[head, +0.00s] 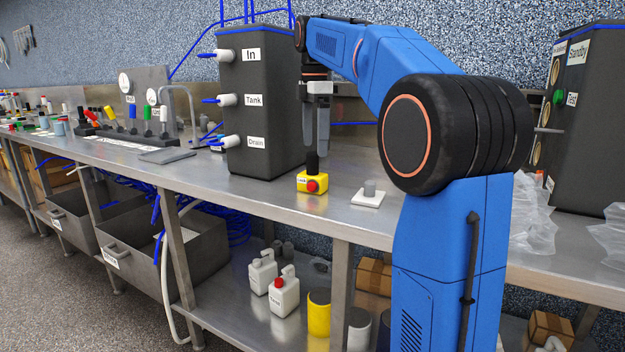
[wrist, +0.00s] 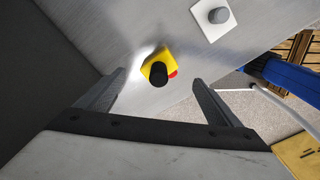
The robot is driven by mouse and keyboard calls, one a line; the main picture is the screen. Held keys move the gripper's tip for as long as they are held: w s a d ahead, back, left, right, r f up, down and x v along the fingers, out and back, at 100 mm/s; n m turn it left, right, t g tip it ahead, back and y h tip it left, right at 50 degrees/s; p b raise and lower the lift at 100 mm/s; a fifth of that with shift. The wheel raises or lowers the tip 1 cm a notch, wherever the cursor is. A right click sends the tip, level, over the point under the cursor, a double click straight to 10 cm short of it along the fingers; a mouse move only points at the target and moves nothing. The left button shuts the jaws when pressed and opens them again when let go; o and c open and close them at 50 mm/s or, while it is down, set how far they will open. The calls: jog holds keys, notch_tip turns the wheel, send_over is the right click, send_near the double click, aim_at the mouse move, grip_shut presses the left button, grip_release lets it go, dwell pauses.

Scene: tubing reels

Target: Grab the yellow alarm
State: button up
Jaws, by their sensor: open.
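The yellow alarm (head: 311,181) is a small yellow box with a red button on its front and a black upright knob on top. It stands on the metal bench near its front edge. In the wrist view the alarm (wrist: 160,66) lies ahead of the fingertips, between their lines, with its black knob towards the camera. My gripper (head: 316,150) points down above and around the knob in the head view; exact contact cannot be told. The jaws (wrist: 157,85) are open, one finger to each side, with nothing gripped.
A dark tank box (head: 262,110) with labelled valves stands left of the alarm. A white plate with a grey knob (head: 368,193) lies to the right. The bench (head: 335,222) is bare in front of the alarm, and its edge is close. Clear plastic bags (head: 532,215) lie farther right.

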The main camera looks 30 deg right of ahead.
aim_at(311, 174)
notch_tip(311, 174, down, 5)
jog(key=shift+r, duration=0.1)
jog(key=f, duration=0.2)
jog(key=a+f, duration=0.1)
jog(key=f, duration=0.1)
jog(key=shift+f, duration=0.6)
